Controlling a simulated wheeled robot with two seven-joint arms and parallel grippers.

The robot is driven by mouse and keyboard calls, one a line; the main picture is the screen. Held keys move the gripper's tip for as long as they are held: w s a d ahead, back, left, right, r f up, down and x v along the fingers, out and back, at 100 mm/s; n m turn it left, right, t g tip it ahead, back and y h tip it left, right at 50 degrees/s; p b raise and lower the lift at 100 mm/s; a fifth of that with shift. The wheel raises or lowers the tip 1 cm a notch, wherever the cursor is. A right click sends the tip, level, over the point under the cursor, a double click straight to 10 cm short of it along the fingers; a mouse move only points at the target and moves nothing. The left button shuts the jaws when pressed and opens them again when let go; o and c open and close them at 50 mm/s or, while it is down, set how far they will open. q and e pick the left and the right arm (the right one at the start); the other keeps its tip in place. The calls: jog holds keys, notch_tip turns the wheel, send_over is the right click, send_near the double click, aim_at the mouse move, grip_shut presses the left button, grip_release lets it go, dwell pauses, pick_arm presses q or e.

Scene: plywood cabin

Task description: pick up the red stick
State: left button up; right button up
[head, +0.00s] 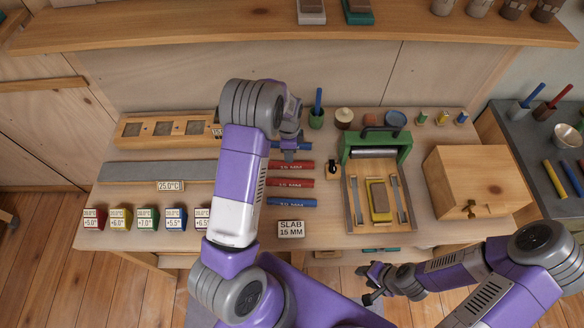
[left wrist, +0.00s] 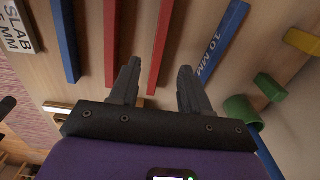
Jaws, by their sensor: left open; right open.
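Two red sticks lie parallel on the workbench in the head view, the upper red stick (head: 294,166) marked 15 MM and the lower red stick (head: 291,182) just below it. My left gripper (head: 291,150) is open and empty over the bench, near the upper red stick's far side. In the left wrist view, the nearer red stick (left wrist: 161,40) runs between the two open fingers (left wrist: 158,80), and the other red stick (left wrist: 110,40) lies left of them. The gap in height is unclear. My right gripper (head: 371,283) is open and empty, in front of the bench.
A blue stick (head: 291,202) lies below the red ones; a blue 10 MM stick (left wrist: 222,42) lies right of the fingers. A green cup (head: 316,118) and green-framed press (head: 375,147) stand nearby. A SLAB 15 MM sign (head: 291,229) stands at the front.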

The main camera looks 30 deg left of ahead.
aim_at(291, 166)
pick_arm(q)
jog(key=shift+s+f, duration=0.2)
jog(key=shift+f, duration=0.2)
notch_tip(291, 166, down, 6)
jog(key=shift+a+f, duration=0.1)
jog(key=shift+f, duration=0.1)
grip_shut()
